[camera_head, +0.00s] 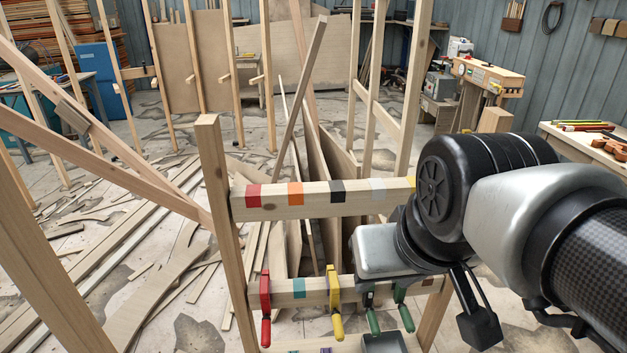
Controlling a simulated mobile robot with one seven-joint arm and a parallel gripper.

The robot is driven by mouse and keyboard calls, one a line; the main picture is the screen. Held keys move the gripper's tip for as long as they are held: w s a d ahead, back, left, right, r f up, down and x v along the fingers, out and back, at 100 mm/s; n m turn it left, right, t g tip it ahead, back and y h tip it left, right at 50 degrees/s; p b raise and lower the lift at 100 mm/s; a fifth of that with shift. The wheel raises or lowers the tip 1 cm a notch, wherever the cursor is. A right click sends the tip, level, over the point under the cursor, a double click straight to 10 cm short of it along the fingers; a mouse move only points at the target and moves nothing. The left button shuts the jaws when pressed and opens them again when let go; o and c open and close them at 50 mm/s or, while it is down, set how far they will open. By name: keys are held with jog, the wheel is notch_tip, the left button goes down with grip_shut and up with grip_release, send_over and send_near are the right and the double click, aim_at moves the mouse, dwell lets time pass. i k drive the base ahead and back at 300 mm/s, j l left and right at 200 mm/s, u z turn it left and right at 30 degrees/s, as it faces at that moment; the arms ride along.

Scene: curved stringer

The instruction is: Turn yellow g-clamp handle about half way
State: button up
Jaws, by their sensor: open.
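The yellow g-clamp (333,285) hangs on the lower wooden rail, near its middle. Its yellow handle (338,328) points down below the rail. My gripper (382,283) is just right of the yellow clamp, with its pale hand in front of the rail and pointing down. It is open; its fingertips are hard to make out against the dark and green parts there. A gap shows between my gripper and the yellow handle.
A red clamp (265,292) hangs left on the same rail. Green clamps (404,310) hang right, close to my gripper. An upper rail (310,210) with coloured bands crosses above. A wooden post (222,190) stands left. Wood strips litter the floor.

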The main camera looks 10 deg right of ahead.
aim_at(337, 321)
jog(key=k+j+z, duration=0.15)
jog(key=j+z, duration=0.25)
jog(key=k+j+z, duration=0.2)
jog(key=z, duration=0.15)
jog(key=k+j+z, duration=0.25)
jog(key=z, duration=0.15)
